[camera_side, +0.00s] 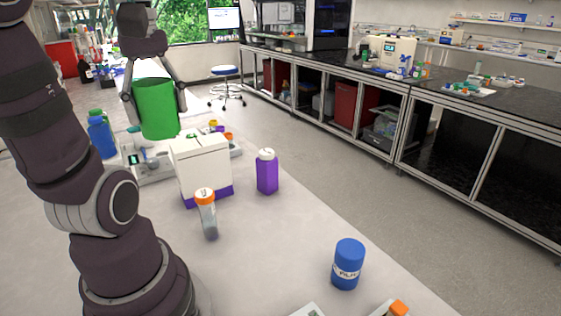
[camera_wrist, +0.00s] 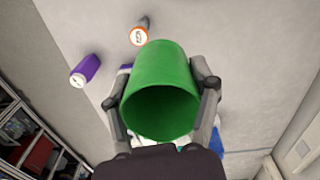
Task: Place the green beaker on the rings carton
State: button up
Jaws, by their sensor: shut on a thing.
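The green beaker (camera_side: 158,108) is held by my gripper (camera_side: 155,103), with one finger on each side of its wall. In the side view it is roughly upright, raised above the bench. The wrist view shows the green beaker (camera_wrist: 161,85) between the fingers of my gripper (camera_wrist: 161,92), its opening facing the camera. A white carton with a purple lower band (camera_side: 203,168), likely the rings carton, stands on the bench. In the side view the beaker appears behind and above the carton, slightly left. In the wrist view the beaker hides most of what is beneath it.
A purple bottle (camera_side: 267,172) stands right of the carton, and an orange-capped tube (camera_side: 207,214) stands in front. A blue bottle (camera_side: 101,136) and a tray (camera_side: 150,175) with small items are left and behind. A blue jar (camera_side: 347,264) stands front right, with clear bench between.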

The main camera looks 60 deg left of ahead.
aim_at(151, 137)
jog(key=shift+s+a+n, duration=0.55)
jog(key=shift+s+n, duration=0.05)
jog(key=shift+s, duration=0.2)
jog(key=shift+s+f, duration=0.15)
jog(key=shift+f, duration=0.15)
notch_tip(151, 137, down, 4)
jog(key=shift+a+f, duration=0.1)
jog(key=shift+f, duration=0.05)
jog(key=w+a, duration=0.2)
jog(key=a, duration=0.2)
jog(key=w+a+f, duration=0.1)
jog(key=w+a, duration=0.2)
jog(key=a, duration=0.2)
jog(key=w+a, duration=0.2)
jog(key=a, duration=0.2)
jog(key=shift+w+a+f, duration=0.25)
jog(key=shift+w+f, duration=0.05)
jog(key=shift+w+a+f, duration=0.1)
jog(key=shift+a+f, duration=0.1)
jog(key=shift+a, duration=0.05)
notch_tip(151, 137, down, 3)
jog(key=shift+f, duration=0.1)
jog(key=o, duration=1.1)
